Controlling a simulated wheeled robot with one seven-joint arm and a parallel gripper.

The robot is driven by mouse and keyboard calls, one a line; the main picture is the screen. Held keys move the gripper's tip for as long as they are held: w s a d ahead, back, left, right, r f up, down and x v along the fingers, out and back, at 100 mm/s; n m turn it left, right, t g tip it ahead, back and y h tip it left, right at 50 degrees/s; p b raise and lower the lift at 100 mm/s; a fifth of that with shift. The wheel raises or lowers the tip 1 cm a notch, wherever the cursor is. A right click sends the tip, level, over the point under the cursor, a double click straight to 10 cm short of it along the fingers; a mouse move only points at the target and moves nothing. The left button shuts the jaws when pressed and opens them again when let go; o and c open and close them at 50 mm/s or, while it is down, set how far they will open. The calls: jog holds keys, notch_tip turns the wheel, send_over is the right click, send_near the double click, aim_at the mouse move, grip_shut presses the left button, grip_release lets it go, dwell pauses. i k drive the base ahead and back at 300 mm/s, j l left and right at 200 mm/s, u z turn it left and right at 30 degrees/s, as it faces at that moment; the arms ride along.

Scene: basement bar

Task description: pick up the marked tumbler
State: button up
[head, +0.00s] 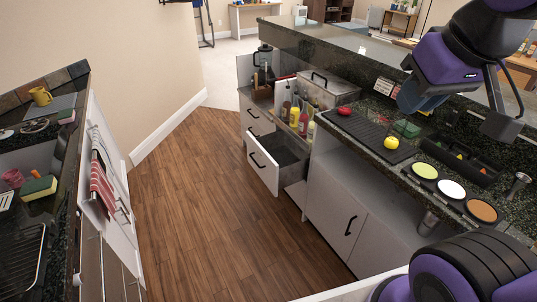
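No marking shows on any vessel, so I cannot tell which thing is the marked tumbler. A small metal cup-like thing (428,222) shows at the front edge of the right counter, partly hidden by the counter edge. Another small metal vessel (518,184) stands farther right on the counter. My purple arm hangs in at the upper right, above the counter. Its dark end, my gripper (500,126), appears over the counter, clear of both vessels. Its fingers are not distinct, so I cannot tell if it is open.
Three round coloured containers (451,189) sit on the right counter. A black ribbed mat (368,131) holds a yellow fruit (391,142). Bottles (303,115) stand beyond it. A drawer (264,172) juts open into the aisle. The wooden floor (200,215) is clear; another counter (75,150) stands left.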

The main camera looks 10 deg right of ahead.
aim_at(347, 102)
jog(key=z, duration=1.25)
jog(key=j+z, duration=0.15)
jog(key=z, duration=0.15)
jog(key=i+j+z, duration=0.25)
jog(key=i+j, duration=0.1)
jog(key=j, duration=0.4)
jog(key=i+j, duration=0.15)
jog(key=j, duration=0.35)
jog(key=i+j, duration=0.1)
jog(key=j, duration=0.4)
jog(key=i+j, duration=0.15)
jog(key=j, duration=0.35)
jog(key=i+j+z, duration=0.1)
jog(key=j, duration=0.4)
jog(key=i+j, duration=0.1)
jog(key=j, duration=0.45)
